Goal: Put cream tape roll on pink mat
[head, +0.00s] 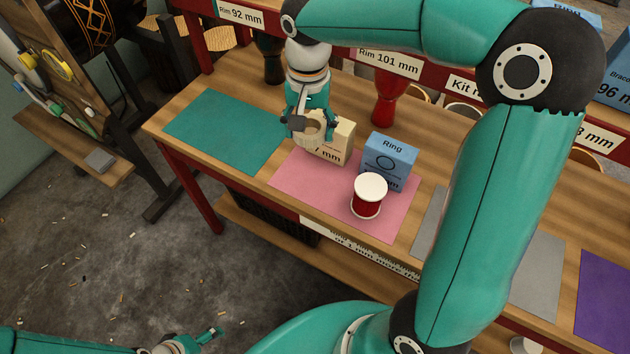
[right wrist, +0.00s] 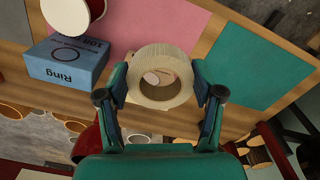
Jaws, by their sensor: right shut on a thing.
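The cream tape roll (head: 312,131) is between the fingers of my right gripper (head: 308,125), which is shut on it. The right wrist view shows the roll (right wrist: 160,97) from above, gripped on both sides. In the head view it appears in front of the left part of a cream box (head: 338,148), near the back left of the pink mat (head: 295,185). The gap between roll and mat cannot be judged. The mat (right wrist: 165,25) also shows in the right wrist view. My left gripper (head: 208,338) is low at the bottom edge, away from the table, its fingers too small to judge.
A blue Ring box (head: 388,157) and a red spool with white ends (head: 368,197) stand on the mat's right part. A teal mat (head: 225,130) lies left, grey (head: 540,270) and purple (head: 605,295) mats right. A red goblet drum (head: 386,105) stands behind. The pink mat's front left is bare.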

